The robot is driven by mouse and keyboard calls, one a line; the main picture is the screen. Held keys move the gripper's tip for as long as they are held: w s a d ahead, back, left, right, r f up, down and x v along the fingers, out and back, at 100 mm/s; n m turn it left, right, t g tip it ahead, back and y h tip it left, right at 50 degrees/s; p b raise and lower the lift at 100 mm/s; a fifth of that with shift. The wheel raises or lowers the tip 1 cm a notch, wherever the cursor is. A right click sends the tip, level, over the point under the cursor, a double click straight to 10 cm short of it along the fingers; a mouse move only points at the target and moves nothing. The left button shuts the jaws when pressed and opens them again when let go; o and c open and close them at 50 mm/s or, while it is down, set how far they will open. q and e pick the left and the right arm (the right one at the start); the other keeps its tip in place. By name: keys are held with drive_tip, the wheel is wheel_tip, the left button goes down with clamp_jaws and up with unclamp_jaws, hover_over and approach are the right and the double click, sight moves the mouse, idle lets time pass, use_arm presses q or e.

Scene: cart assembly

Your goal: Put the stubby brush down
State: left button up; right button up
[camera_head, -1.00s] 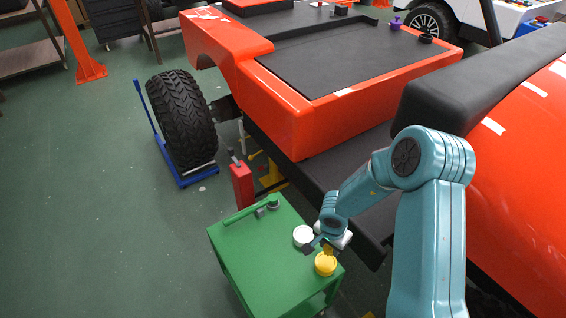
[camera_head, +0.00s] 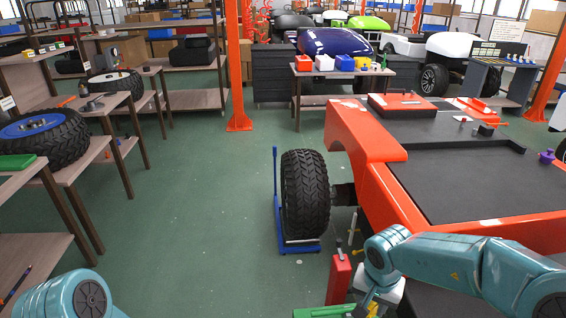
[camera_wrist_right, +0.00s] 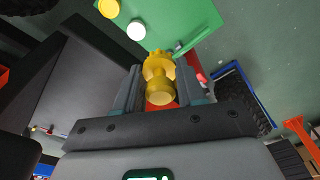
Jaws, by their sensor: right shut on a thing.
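The stubby brush is a short, thick yellow piece (camera_wrist_right: 160,80) in the right wrist view, with a round end towards the camera and a toothed-looking far end. My right gripper (camera_wrist_right: 158,72) is shut on it, one dark finger on each side. In the head view the right gripper (camera_head: 371,303) is low at the bottom edge, with a bit of yellow showing under it. My left arm shows at the bottom left, but its gripper is out of view.
A green cart top (camera_wrist_right: 178,22) with a yellow round can (camera_wrist_right: 109,8), a white round can (camera_wrist_right: 136,30) and a green bar lies beyond the brush. A red jack (camera_head: 338,279), a wheel (camera_head: 305,193) on a blue trolley and the orange car body (camera_head: 372,160) are close by.

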drive_tip(key=n, duration=0.1)
drive_tip(key=s+n, duration=0.1)
drive_tip(key=n, duration=0.1)
drive_tip(key=shift+s+a+r, duration=0.1)
drive_tip(key=shift+s+a, duration=0.1)
drive_tip(key=shift+s, duration=0.05)
drive_tip(key=n, duration=0.2)
drive_tip(key=shift+s+n+y, duration=0.3)
drive_tip(key=shift+w, duration=0.1)
